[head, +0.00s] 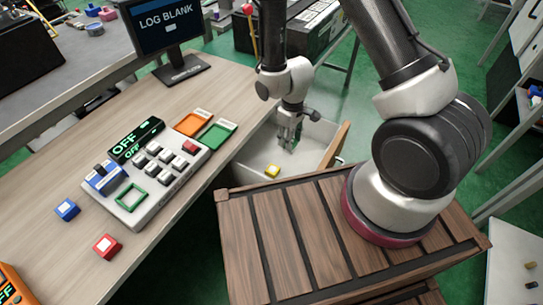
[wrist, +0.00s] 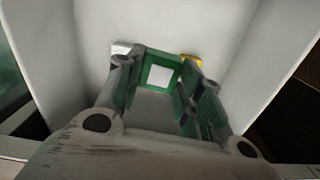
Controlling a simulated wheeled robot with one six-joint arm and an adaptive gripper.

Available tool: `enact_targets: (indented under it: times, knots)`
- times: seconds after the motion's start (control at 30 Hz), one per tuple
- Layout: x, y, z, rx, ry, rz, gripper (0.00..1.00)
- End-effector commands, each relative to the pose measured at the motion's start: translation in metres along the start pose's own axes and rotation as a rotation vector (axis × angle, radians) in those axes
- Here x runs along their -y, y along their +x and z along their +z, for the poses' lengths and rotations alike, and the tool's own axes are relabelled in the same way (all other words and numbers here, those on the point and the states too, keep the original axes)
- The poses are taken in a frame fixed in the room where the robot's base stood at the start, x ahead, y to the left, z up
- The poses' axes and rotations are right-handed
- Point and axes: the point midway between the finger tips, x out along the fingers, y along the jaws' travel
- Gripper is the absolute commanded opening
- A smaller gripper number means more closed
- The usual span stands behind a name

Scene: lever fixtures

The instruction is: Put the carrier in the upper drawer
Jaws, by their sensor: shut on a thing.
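My gripper (head: 290,128) points down into an open drawer (head: 318,133) with pale inner walls and a wooden front. In the wrist view my gripper (wrist: 160,78) is shut on a green carrier (wrist: 161,72) with a white square face. The carrier is between the fingers, inside the drawer's pale walls (wrist: 245,45). In the head view only a little green shows at the fingertips. I cannot tell whether the carrier touches the drawer floor. A yellow block (head: 272,171) lies in the drawer near the gripper; part of it shows in the wrist view (wrist: 190,58).
A grey console (head: 145,175) with OFF displays, buttons and a blue lever stands on the wooden table (head: 60,165). A slatted wooden top (head: 290,235) borders the drawer.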

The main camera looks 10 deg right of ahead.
Motion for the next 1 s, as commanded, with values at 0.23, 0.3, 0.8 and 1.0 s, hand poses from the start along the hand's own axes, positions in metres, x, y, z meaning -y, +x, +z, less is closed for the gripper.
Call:
enact_targets:
  times: [0.23, 0.3, 0.8, 1.0]
  knots:
    - [-0.002, 0.022, -0.012, 0.003, -0.107, -0.002, 0.23]
    - [-0.002, 0.036, -0.011, 0.004, -0.11, -0.002, 0.23]
    - [-0.002, 0.1, -0.012, 0.001, -0.108, -0.001, 0.23]
    - [-0.003, 0.101, -0.013, 0.0, -0.108, -0.001, 0.23]
